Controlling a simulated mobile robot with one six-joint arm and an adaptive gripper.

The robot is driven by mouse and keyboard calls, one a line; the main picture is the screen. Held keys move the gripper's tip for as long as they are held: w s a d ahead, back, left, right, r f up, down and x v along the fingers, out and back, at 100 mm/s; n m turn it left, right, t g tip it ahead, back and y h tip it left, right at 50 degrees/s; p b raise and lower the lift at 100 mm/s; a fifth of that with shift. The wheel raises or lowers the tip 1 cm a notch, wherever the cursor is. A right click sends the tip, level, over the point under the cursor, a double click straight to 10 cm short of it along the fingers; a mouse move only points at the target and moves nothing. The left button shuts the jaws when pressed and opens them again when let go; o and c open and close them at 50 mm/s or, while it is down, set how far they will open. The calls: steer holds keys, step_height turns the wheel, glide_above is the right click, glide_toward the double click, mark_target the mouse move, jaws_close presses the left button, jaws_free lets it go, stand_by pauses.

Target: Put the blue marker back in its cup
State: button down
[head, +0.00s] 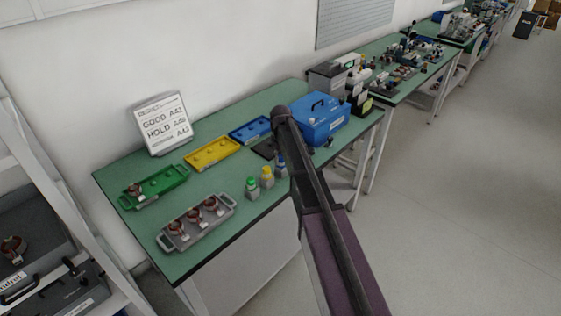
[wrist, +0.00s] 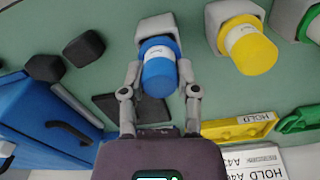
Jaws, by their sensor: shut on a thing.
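The blue marker (wrist: 158,72) is between the two fingers of my gripper (wrist: 158,66) in the wrist view, and the fingers are shut on it. Its far end meets a grey cup (wrist: 157,26). I cannot tell how deep it sits in the cup. In the head view the blue marker (head: 281,158) shows as a small blue patch beside my arm, in line with the other markers. My arm hides most of my gripper there.
The yellow marker (head: 267,172) and green marker (head: 251,183) stand in grey cups close by. A blue case (head: 322,122) is behind. Green (head: 160,187), yellow (head: 212,151) and blue (head: 250,130) trays line the back; a grey tray (head: 174,245) with stators is in front.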

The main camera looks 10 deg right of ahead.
steer(key=shift+f+b, duration=0.4)
steer(key=shift+f, duration=0.05)
steer(key=shift+c, duration=1.8)
jaws_free()
steer(key=shift+r, duration=0.25)
step_height(320, 180, up, 12)
steer(key=p, duration=1.3)
steer(key=shift+r, duration=0.2)
steer(key=shift+s, duration=0.1)
steer(key=s+m, duration=0.5)
steer(key=s, duration=2.4)
